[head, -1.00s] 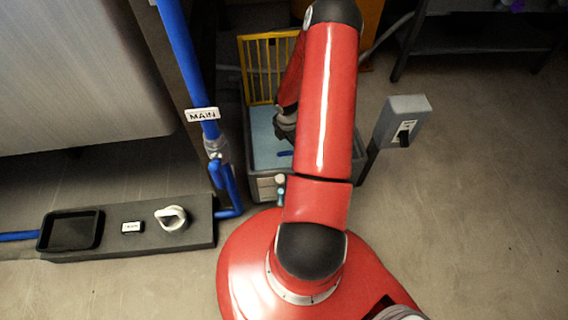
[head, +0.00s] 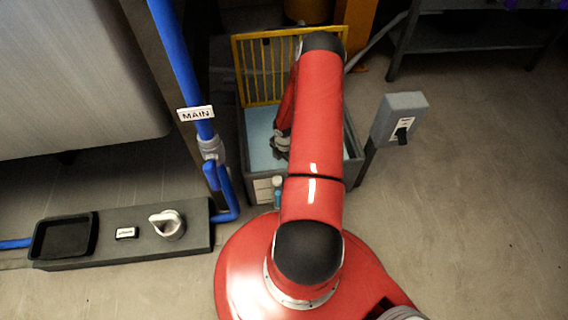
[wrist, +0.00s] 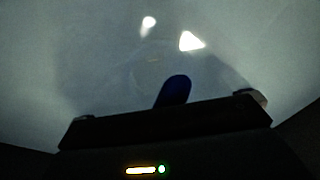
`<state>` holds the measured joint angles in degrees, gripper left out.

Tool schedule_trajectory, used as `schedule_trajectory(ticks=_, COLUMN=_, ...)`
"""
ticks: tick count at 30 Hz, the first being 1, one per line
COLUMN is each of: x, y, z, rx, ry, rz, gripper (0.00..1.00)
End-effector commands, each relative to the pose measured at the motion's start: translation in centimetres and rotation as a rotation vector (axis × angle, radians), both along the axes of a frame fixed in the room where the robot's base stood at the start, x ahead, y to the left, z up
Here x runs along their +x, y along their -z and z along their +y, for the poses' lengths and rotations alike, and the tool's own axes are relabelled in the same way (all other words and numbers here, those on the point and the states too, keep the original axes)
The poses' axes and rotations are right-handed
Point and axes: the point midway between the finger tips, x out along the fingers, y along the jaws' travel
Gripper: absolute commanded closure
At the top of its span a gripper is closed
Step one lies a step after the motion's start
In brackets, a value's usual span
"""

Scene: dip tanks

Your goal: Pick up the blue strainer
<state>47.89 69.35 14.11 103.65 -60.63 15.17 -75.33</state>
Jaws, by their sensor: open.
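In the wrist view a dark blue rounded piece (wrist: 176,90), apparently the handle of the blue strainer, rises just beyond the dark edge of my gripper. It lies between the two finger ends, against a pale surface. The rest of the strainer cannot be made out. In the head view my gripper (head: 279,146) is low inside the grey tank (head: 262,177), over its pale blue liquid (head: 258,128). The jaws are open with nothing visibly clamped. My arm and gripper hide the strainer in the head view.
A yellow barred rack (head: 262,70) stands at the tank's back. A grey switch box (head: 402,115) on a post is to the right. Blue pipes (head: 176,50) with a MAIN sign (head: 196,113) and a low dark panel (head: 140,250) are left. Right floor is open.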

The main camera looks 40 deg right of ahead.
Motion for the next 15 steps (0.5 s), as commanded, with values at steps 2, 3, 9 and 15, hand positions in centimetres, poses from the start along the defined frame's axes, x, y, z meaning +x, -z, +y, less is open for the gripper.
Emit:
schedule_trajectory(ticks=2, x=-0.01, y=-0.03, z=-0.01, rx=0.0, ry=0.0, rz=0.0, gripper=0.01)
schedule_trajectory(ticks=3, x=-0.01, y=-0.03, z=0.0, rx=0.0, ry=0.0, rz=0.0, gripper=0.07)
schedule_trajectory(ticks=9, x=-0.02, y=-0.04, z=-0.01, rx=0.0, ry=0.0, rz=0.0, gripper=0.33)
schedule_trajectory(ticks=15, x=-0.01, y=-0.06, z=-0.01, rx=0.0, ry=0.0, rz=0.0, gripper=0.47)
